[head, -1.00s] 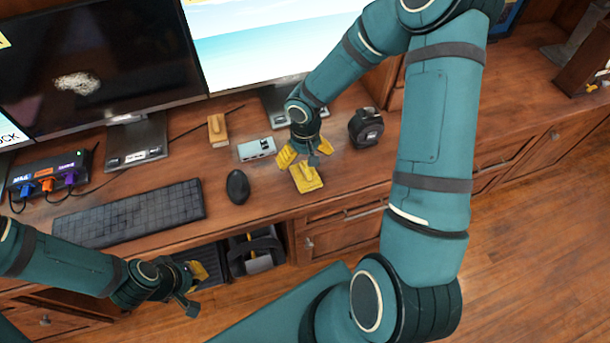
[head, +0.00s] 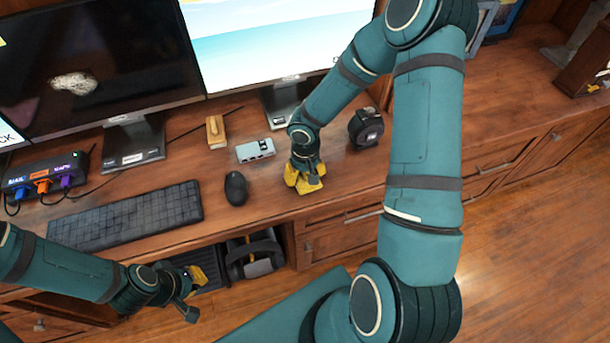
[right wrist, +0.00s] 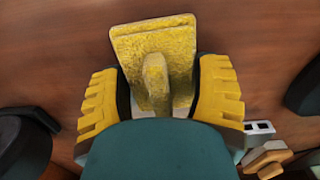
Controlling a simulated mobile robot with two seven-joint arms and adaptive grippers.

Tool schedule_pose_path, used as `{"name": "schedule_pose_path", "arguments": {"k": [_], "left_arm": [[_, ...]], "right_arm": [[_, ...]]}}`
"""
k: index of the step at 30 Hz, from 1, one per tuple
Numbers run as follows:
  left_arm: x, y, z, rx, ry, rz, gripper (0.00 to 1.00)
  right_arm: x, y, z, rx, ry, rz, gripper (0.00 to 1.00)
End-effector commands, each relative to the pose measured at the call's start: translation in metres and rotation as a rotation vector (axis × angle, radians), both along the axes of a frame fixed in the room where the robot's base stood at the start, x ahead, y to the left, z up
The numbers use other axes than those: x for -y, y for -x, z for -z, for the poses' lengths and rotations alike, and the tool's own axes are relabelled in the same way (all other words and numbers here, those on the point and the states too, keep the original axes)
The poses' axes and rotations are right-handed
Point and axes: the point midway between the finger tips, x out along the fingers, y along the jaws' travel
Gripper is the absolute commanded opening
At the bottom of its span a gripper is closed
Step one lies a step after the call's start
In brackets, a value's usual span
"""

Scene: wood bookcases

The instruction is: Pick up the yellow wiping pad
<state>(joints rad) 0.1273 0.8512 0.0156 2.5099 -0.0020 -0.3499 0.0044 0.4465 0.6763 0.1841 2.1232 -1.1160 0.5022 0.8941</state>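The yellow wiping pad (right wrist: 154,42) lies on the wooden desk, with its raised handle upward in the right wrist view. In the head view it is mostly hidden by my right gripper (head: 304,180), which is down over it near the desk's front edge. In the right wrist view the gripper's two yellow fingers (right wrist: 160,90) are spread, one on each side of the pad, with the handle between them and apart from both. My left gripper (head: 197,275) is low at the left, in front of the desk; its finger opening is unclear.
A black mouse (head: 236,188) and a keyboard (head: 128,216) are left of the right gripper. A grey switch box (head: 255,150) and a wooden block (head: 217,132) lie behind. A black tape measure (head: 366,127) stands to the right. Two monitors stand at the back.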

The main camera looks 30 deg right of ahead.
Motion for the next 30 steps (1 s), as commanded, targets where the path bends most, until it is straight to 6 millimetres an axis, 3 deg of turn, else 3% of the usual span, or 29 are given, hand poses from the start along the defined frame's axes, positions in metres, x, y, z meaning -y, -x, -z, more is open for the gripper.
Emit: {"name": "schedule_pose_path", "arguments": {"k": [1, 2, 3, 17, 18, 30], "left_arm": [[0.0, 0.0, 0.0, 0.0, 0.0, 0.0, 0.0], [0.0, 0.0, 0.0, 0.0, 0.0, 0.0, 0.0], [0.0, 0.0, 0.0, 0.0, 0.0, 0.0, 0.0], [0.0, 0.0, -0.001, 0.0, 0.0, 0.0, 0.0], [0.0, 0.0, -0.003, -0.001, 0.0, 0.0, 0.0], [0.0, 0.0, -0.023, 0.001, 0.0, -0.004, 0.0]], "right_arm": [[0.0, 0.0, 0.0, 0.0, 0.0, 0.0, 0.4], [0.0, 0.0, 0.0, 0.0, 0.0, 0.0, 0.3], [0.0, 0.0, 0.0, 0.0, 0.0, 0.0, 0.28], [0.0, 0.0, -0.004, -0.001, 0.0, 0.0, 0.26], [0.0, 0.0, -0.008, 0.0, 0.001, 0.0, 0.21], [0.0, -0.001, -0.081, 0.003, 0.001, 0.0, 0.2]]}}
